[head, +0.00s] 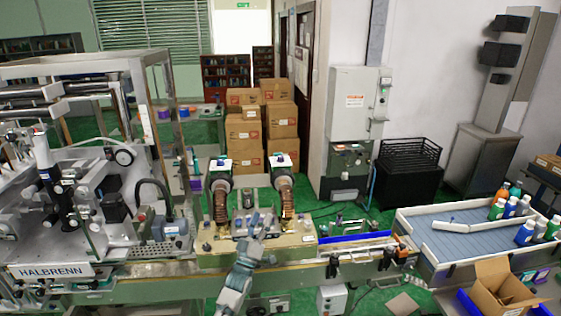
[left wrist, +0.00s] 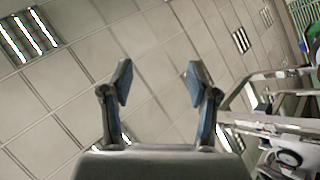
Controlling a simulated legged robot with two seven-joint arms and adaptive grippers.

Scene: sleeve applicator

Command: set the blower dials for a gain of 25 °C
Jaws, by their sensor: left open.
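Two blowers stand side by side on a beige housing (head: 215,258) in the middle of the head view: a left one (head: 220,170) and a right one (head: 283,163), each with a white top and a ribbed copper-coloured hose below. Small knobs and fittings show on and around the housing, but they are too small to tell which are the dials or how they are set. My left gripper (head: 262,222) is in front of the housing, between the hoses. In the left wrist view it (left wrist: 159,82) is open and empty, with the ceiling behind it. My right gripper is out of view.
The HALBRENN machine (head: 60,270) with its metal frame fills the left side. A conveyor (head: 470,240) with several bottles is at the right, with an open carton (head: 500,290) in front. Stacked boxes (head: 245,135) and a wall cabinet (head: 355,105) stand behind.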

